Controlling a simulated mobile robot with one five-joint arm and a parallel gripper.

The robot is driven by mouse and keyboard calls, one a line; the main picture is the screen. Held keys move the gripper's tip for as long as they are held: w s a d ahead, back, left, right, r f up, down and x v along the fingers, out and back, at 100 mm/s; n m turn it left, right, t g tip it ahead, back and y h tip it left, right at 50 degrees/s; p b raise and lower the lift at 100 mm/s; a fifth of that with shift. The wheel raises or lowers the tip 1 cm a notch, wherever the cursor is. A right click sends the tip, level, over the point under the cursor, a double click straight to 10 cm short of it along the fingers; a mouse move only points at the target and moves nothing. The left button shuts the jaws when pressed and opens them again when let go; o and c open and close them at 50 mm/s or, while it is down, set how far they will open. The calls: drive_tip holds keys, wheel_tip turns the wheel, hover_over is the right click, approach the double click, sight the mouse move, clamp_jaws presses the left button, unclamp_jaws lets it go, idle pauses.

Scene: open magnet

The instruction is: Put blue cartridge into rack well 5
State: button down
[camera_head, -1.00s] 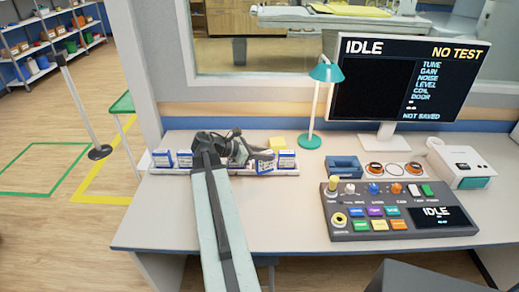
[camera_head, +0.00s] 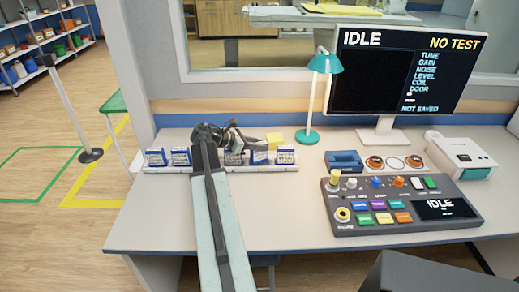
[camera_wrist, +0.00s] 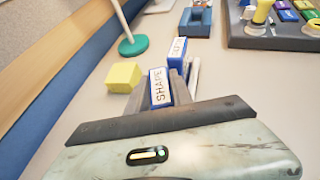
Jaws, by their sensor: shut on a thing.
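My gripper (camera_wrist: 160,92) is shut on a blue cartridge (camera_wrist: 158,88) with a white label reading SHAPE. The gripper also shows in the head view (camera_head: 256,147), over the right part of the white rack (camera_head: 291,168). The held cartridge appears to be at the rack, but I cannot tell how deep it sits. Another blue-and-white cartridge (camera_head: 285,155) stands at the rack's right end, just beyond the held one in the wrist view (camera_wrist: 178,52). More cartridges stand at the left, including one (camera_head: 155,156) at the end. My arm hides part of the rack. Well numbers are not readable.
A yellow block (camera_head: 274,140) lies behind the rack. A teal lamp (camera_head: 308,136) stands behind and right of it. A blue holder (camera_head: 344,161) and a control console (camera_head: 400,208) are to the right. The front of the desk (camera_head: 285,215) is clear.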

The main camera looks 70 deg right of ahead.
drive_tip(key=shift+f+b, duration=0.3)
drive_tip(key=shift+b, duration=0.1)
drive_tip(key=c, duration=1.1)
unclamp_jaws()
drive_tip(key=shift+r+p, duration=0.3)
drive_tip(key=shift+p, duration=0.05)
drive_tip(key=p+v, duration=0.5)
drive_tip(key=v, duration=0.7)
drive_tip(key=shift+a, duration=0.15)
